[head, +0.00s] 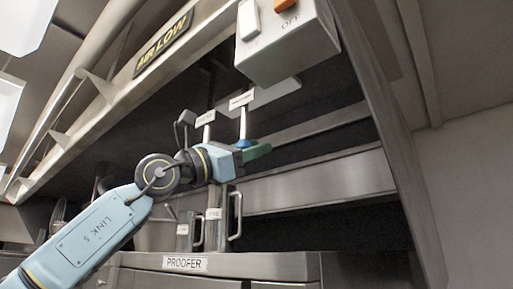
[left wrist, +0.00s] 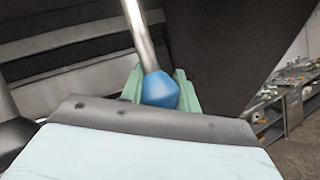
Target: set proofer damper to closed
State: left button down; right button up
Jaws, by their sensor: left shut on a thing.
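A metal lever rod (left wrist: 140,35) with a blue faceted knob (left wrist: 159,90) shows in the left wrist view. My left gripper (left wrist: 160,88) has its green fingers on both sides of the knob and is shut on it. In the head view the gripper (head: 257,151) is under the grey switch box, with the blue knob (head: 243,143) partly hidden by the fingers. A small white tag (head: 241,99) is on the lever above the knob; its lettering is too small to read surely. My right gripper is not in view.
A second tag (head: 205,118) hangs just left of the held lever. The switch box (head: 285,45) marked OFF is close above. A cabinet labelled PROOFER (head: 185,263) and upright handles (head: 235,215) are below. A steel rail (head: 315,180) runs behind.

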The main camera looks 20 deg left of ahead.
pick_arm(q)
jog(key=shift+a+r, duration=0.15)
jog(key=c, duration=1.5)
grip_release()
jog(key=o, duration=0.5)
jog(key=shift+w+d, duration=0.25)
jog(key=shift+w, duration=0.1)
jog(key=shift+c, duration=0.2)
jog(key=shift+s, duration=0.1)
jog(key=shift+s+a, duration=0.1)
jog(key=b+v, duration=0.5)
jog(key=v, duration=0.8)
jog(key=shift+f, duration=0.3)
